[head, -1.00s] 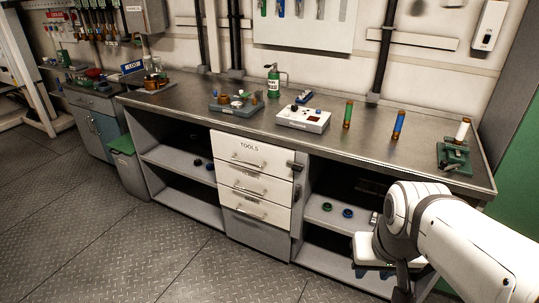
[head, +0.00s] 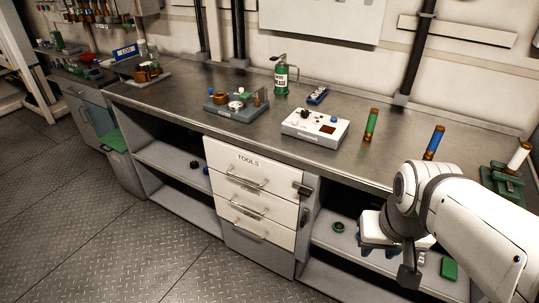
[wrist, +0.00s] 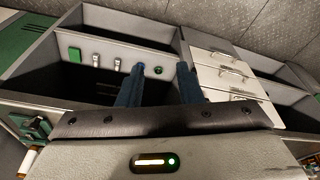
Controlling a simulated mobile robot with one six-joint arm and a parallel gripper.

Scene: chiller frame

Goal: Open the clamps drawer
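A stack of white drawers (head: 250,200) sits under the middle of the workbench, each with a bar handle. The top drawer (head: 248,165) reads "TOOLS"; I cannot read a clamps label on the others. The drawers look shut. The stack also shows in the wrist view (wrist: 222,72), right of my fingers. My gripper (wrist: 160,82) is open and empty, its two dark blue fingers apart in front of the open shelf bay beside the drawers.
A dark latch-like block (head: 302,188) sits at the drawers' right edge. The workbench (head: 180,85) carries a grey tray, a white control box (head: 315,128), a green bottle (head: 282,78) and upright cylinders. Open shelves flank the drawers. The floor (head: 120,235) in front is clear.

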